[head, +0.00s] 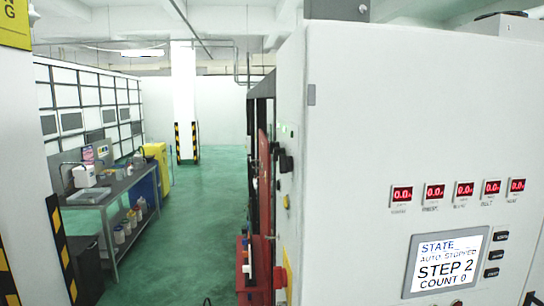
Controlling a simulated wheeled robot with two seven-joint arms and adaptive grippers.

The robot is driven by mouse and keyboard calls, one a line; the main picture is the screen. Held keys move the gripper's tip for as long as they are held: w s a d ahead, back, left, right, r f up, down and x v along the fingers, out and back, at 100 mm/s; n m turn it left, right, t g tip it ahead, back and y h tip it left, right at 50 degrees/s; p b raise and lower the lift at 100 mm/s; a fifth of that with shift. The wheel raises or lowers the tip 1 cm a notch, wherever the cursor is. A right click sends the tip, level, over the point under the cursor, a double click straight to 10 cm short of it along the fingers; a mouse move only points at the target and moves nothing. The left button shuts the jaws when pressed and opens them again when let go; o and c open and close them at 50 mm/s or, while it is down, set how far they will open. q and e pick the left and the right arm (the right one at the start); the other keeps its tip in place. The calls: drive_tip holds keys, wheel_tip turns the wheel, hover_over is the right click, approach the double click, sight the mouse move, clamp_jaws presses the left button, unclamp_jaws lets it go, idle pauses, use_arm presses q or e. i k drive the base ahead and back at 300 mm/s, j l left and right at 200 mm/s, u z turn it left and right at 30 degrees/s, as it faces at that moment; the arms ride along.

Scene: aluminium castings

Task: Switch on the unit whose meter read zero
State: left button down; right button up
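A large white cabinet (360,150) fills the right of the head view. Its face carries a row of several small red digital meters, among them the leftmost meter (402,194) and the rightmost meter (517,185). They appear to read 0.0 or similar; the last digits are too small to tell. Below them a screen (446,262) reads "STATE AUTO STOPPED", "STEP 2", "COUNT 0". Several black labelled buttons (497,255) sit right of the screen. Dark knobs (285,160) and a red part (280,277) are on the cabinet's narrow side. Neither gripper is in view.
A green-floored aisle (205,200) runs clear ahead. A workbench (100,195) with equipment stands on the left, near a yellow cabinet (157,160). A striped white pillar (185,100) stands farther back. Red machinery (263,185) borders the aisle's right side.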

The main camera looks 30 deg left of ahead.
sight(286, 163)
drive_tip(key=j+z, duration=0.3)
drive_tip(key=j, duration=0.3)
drive_tip(key=k+j+z, duration=0.1)
drive_tip(key=j+z, duration=0.2)
drive_tip(key=j, duration=0.25)
drive_tip(key=k+j+z, duration=0.1)
drive_tip(key=j+z, duration=0.2)
drive_tip(key=j, duration=0.25)
